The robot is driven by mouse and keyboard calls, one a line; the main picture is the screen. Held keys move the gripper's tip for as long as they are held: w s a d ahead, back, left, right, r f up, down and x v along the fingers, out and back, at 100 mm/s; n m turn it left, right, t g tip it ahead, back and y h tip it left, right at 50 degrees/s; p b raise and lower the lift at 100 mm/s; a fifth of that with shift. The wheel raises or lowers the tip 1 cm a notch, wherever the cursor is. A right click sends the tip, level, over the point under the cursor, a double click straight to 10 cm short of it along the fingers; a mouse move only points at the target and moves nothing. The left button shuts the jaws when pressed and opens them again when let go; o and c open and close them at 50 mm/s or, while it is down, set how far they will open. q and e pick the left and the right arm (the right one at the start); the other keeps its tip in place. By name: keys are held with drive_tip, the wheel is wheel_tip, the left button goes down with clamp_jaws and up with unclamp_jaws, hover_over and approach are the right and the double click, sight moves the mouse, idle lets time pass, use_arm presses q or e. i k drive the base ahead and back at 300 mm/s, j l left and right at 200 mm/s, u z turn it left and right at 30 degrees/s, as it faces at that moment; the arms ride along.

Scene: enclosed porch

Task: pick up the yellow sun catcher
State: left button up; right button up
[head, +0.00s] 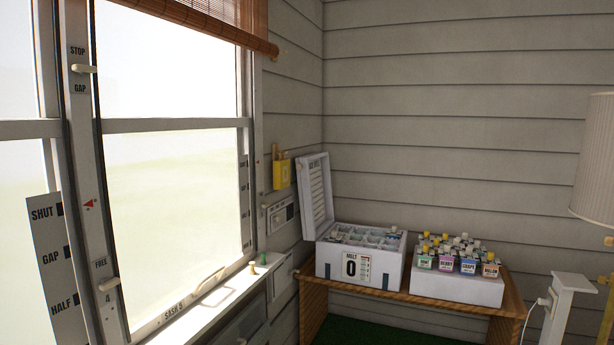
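I cannot clearly make out a yellow sun catcher. A yellow box-like thing (282,172) hangs on the wall just right of the window; I cannot tell what it is. On the window sill (212,312) stand a small green piece (263,259) and a small yellowish piece (253,267), both too small to identify. Neither of my grippers is in view.
A wooden table (425,300) in the corner bears an open white case (335,265) marked 0 and a white rack (450,286) of several labelled bottles. A lampshade (596,160) and a white post (568,305) stand at the right. The tall window (175,210) has levers and a sash handle.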

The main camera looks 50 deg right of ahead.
sight(281, 168)
drive_tip(key=z, duration=1.35)
drive_tip(key=i+l, duration=0.55)
drive_tip(key=i, duration=0.15)
